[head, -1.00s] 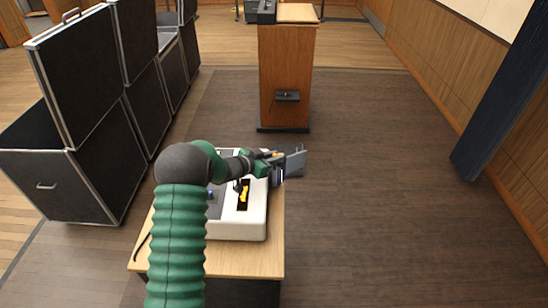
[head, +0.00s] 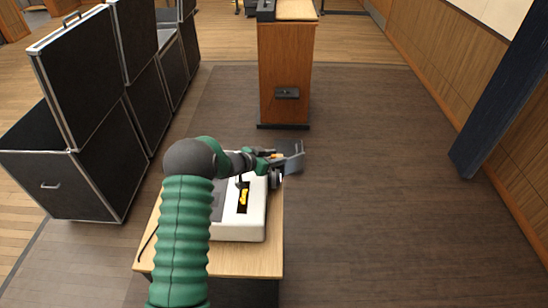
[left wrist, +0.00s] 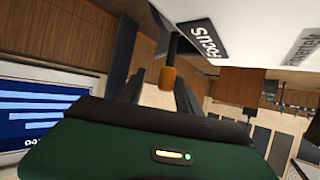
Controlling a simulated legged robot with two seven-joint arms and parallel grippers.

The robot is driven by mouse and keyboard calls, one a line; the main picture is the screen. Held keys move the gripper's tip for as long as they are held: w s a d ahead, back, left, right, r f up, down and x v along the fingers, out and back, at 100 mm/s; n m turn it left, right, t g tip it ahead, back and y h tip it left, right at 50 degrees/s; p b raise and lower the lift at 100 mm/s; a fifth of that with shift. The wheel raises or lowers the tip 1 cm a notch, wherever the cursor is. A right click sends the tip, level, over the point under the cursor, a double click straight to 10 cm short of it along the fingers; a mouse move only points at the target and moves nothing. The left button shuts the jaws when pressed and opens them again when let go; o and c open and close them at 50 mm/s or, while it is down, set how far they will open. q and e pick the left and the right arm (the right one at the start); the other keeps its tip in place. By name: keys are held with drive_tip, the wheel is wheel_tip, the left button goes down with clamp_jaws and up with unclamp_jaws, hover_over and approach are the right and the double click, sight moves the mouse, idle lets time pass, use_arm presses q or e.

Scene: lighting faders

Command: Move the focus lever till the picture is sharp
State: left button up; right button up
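The white projector box (head: 254,223) sits on a small wooden table. The FOCUS label (left wrist: 207,40) is on its white side in the left wrist view. The focus lever (left wrist: 170,78), a dark stem with an orange knob, sticks out beside the label. My left gripper (head: 291,159) is at the box's far right edge. In the left wrist view its dark fingers (left wrist: 158,92) stand apart on either side of the orange knob, with gaps visible; contact cannot be told. A screen (left wrist: 42,115) there shows white bars on blue, fairly crisp, partly cut off. My right gripper is out of view.
A yellow lever (head: 243,197) stands in a black slot on the box top. Black cases (head: 95,180) line the left, and a wooden lectern (head: 285,75) stands beyond the table. The floor to the right is clear.

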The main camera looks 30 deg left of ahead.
use_arm(q)
drive_tip(key=shift+s+f, duration=0.1)
drive_tip(key=shift+a, duration=0.15)
drive_tip(key=shift+s+a, duration=0.2)
drive_tip(key=shift+s, duration=0.1)
drive_tip(key=v, duration=1.6)
drive_tip(key=shift+b, duration=0.3)
drive_tip(key=shift+d, duration=0.1)
drive_tip(key=shift+c, duration=0.4)
